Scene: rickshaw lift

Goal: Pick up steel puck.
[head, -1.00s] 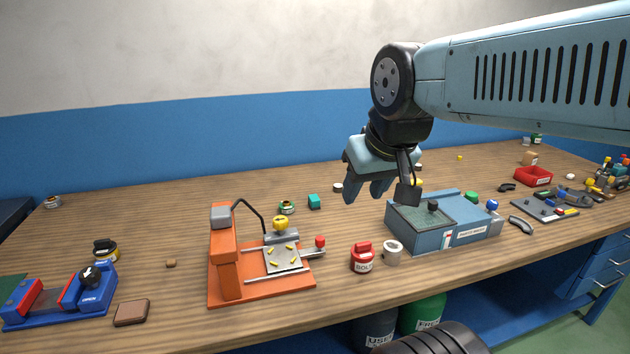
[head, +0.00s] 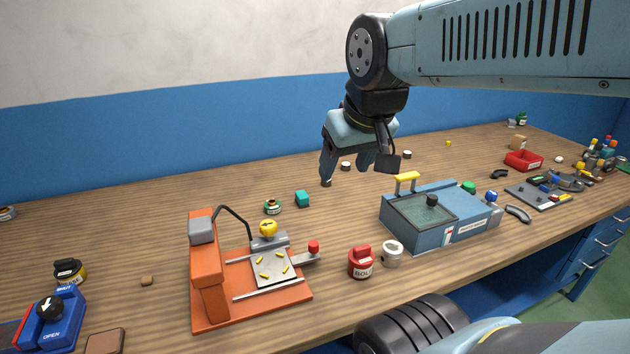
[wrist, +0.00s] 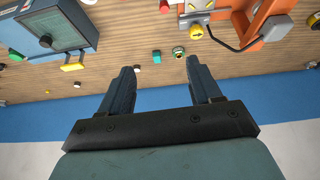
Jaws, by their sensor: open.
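My gripper (head: 346,172) hangs above the back middle of the bench in the head view. Its jaws are open and nothing shows between them. A small dark round puck with a paler top (head: 326,183) sits on the bench just below the left fingertip in that view. Similar small pucks stand behind it (head: 346,166) and to its right (head: 407,154). I cannot tell which one is steel. In the wrist view my gripper (wrist: 158,64) shows two spread fingers, with a small pale-topped puck (wrist: 137,68) beside the left fingertip.
A teal block (head: 302,199) and a green-banded jar (head: 272,207) stand left of my gripper. An orange fixture (head: 250,310) is at front left. A blue box with a yellow handle (head: 440,215) stands right.

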